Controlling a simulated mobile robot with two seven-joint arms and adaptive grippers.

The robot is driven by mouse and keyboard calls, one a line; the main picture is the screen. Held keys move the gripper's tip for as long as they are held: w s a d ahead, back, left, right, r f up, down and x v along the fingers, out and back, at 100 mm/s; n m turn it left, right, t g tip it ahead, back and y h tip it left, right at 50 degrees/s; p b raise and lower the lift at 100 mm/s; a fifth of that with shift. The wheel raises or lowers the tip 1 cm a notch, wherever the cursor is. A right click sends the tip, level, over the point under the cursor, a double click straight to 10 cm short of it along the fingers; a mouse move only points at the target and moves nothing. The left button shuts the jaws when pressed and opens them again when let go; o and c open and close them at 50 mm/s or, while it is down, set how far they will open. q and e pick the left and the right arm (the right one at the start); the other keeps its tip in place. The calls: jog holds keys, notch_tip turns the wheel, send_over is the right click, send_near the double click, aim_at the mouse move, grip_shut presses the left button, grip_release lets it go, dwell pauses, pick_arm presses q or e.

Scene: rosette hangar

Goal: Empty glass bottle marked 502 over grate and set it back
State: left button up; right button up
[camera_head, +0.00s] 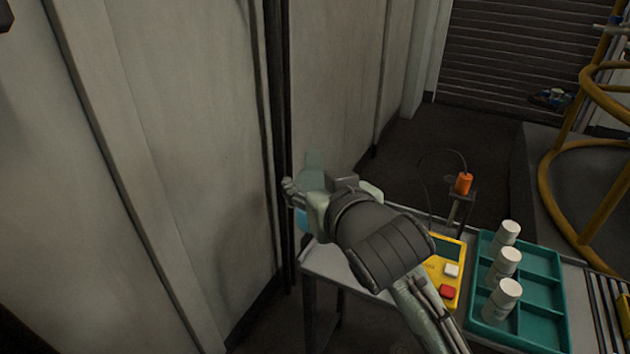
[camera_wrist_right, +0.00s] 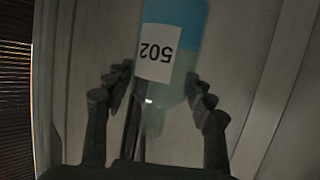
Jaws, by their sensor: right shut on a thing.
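My right gripper (camera_head: 304,190) is shut on a see-through glass bottle (camera_head: 315,162), held beside the grey wall panels above the left end of the table. In the right wrist view the bottle (camera_wrist_right: 165,70) sits between the two fingers (camera_wrist_right: 155,105), its white label reading 502 upside down in the picture. A blue part shows beyond the label, and also below the gripper in the head view. The gripper hides part of the bottle, so its exact tilt is hard to tell. A dark slatted strip (camera_head: 604,312), possibly the grate, lies at the right.
A teal divided tray (camera_head: 548,297) holds white-capped containers (camera_head: 507,261). Left of it is a yellow box (camera_head: 458,252) with red and white buttons. An orange object (camera_head: 463,183) stands behind on a post. Yellow round railing (camera_head: 548,190) stands at the right.

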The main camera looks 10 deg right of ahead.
jog(key=shift+r+p, duration=0.75)
jog(key=shift+r, duration=0.65)
